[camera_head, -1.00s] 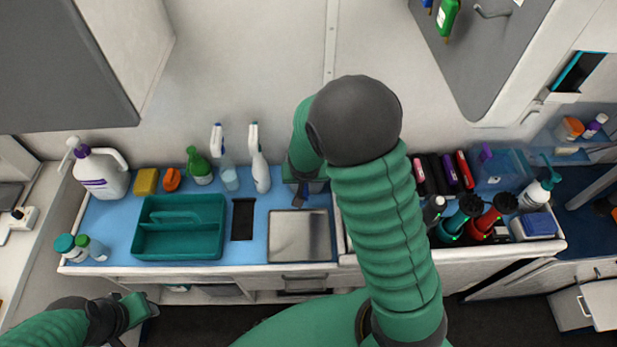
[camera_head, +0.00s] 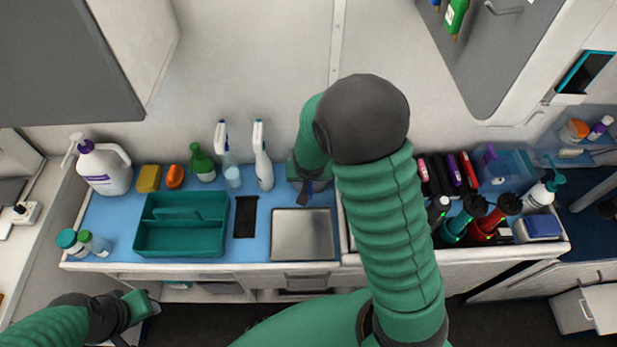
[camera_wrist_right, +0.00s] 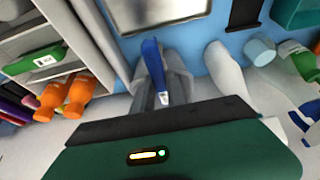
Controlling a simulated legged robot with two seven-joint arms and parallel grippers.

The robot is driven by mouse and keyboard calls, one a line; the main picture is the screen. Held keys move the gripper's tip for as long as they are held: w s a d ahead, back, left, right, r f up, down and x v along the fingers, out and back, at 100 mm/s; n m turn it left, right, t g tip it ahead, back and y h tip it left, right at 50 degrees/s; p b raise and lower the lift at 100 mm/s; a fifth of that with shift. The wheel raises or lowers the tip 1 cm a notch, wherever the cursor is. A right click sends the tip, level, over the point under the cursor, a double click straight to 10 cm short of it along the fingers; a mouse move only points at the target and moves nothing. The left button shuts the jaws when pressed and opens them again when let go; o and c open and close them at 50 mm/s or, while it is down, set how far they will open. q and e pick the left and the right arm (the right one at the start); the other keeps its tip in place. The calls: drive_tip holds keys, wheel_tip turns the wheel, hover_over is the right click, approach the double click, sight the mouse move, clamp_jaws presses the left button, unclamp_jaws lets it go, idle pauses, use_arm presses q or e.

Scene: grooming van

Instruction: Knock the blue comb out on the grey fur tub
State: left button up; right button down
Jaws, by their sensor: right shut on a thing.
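The blue comb (camera_wrist_right: 152,68) is between the fingers of my right gripper (camera_wrist_right: 162,88) in the right wrist view, its blue end pointing away from the palm. In the head view my right gripper (camera_head: 311,188) is above the blue worktop, close to the back wall, behind the metal tray. The comb is too small there to make out clearly. My left gripper (camera_head: 145,304) is low at the left, in front of the counter, away from everything; its jaws are not clear.
A metal tray (camera_head: 302,256) lies on the blue worktop (camera_head: 105,215), beside a dark rectangle (camera_head: 245,217) and a teal caddy (camera_head: 180,249). Bottles and sprayers stand along the wall. A bin of clippers and bottles (camera_head: 500,246) is at the right.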

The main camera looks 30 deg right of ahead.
use_arm(q)
drive_tip(key=shift+d+f, duration=0.2)
drive_tip(key=shift+f, duration=0.05)
use_arm(e)
drive_tip(key=shift+d+f, duration=0.15)
drive_tip(key=shift+d, duration=0.05)
idle(0.4)
use_arm(q)
drive_tip(key=shift+d+b, duration=0.3)
drive_tip(key=shift+d, duration=0.05)
use_arm(e)
drive_tip(key=shift+d+f, duration=0.1)
drive_tip(key=shift+d, duration=0.2)
use_arm(q)
drive_tip(key=shift+a+f, duration=0.1)
drive_tip(key=shift+a, duration=0.1)
use_arm(e)
drive_tip(key=shift+a, duration=0.2)
use_arm(q)
drive_tip(key=shift+s+f, duration=0.1)
use_arm(e)
drive_tip(key=shift+s+f, duration=0.1)
idle(0.3)
